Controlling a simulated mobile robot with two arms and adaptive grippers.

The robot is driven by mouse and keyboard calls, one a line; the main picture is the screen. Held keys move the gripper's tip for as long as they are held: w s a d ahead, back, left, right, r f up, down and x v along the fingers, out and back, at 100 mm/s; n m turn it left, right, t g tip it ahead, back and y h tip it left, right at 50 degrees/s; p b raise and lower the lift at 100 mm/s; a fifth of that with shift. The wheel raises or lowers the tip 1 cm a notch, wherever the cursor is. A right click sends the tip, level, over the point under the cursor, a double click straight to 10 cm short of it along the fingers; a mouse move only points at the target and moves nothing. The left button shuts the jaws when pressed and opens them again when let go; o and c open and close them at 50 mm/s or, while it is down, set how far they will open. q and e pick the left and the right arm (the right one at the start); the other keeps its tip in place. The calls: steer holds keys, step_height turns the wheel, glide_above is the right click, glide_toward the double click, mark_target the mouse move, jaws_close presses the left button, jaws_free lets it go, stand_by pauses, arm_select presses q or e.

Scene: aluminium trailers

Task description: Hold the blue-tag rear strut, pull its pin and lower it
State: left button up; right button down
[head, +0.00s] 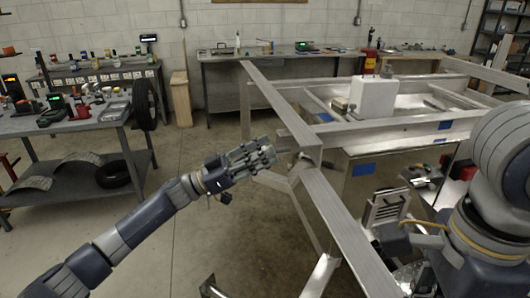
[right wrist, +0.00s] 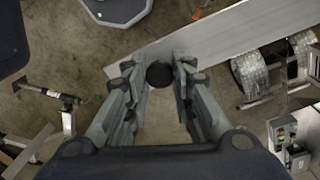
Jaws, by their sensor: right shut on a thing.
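My left gripper (head: 266,153) is beside the near corner of the aluminium trailer frame (head: 322,190), at the end of a crossbar. Whether its fingers are closed on anything cannot be made out. Slanting metal struts (head: 305,222) hang below that corner; I see no clear blue tag on them. Blue tags show on a metal box (head: 364,170) and on the frame's side rail (head: 445,125). In the right wrist view my right gripper (right wrist: 158,78) is shut on a dark round-ended thing (right wrist: 159,74). I cannot identify that thing. The pin is not distinguishable.
A bench with tools (head: 62,124) and a tyre stand at left. A long bench (head: 225,58) lines the back wall. A white box (head: 374,97) sits on the trailer. In the right wrist view a wide metal beam (right wrist: 230,35) crosses above the fingers. Floor at centre left is clear.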

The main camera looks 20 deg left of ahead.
stand_by(0.3)
arm_select(q)
steer(key=v, duration=1.2)
arm_select(e)
steer(key=shift+f, duration=0.1)
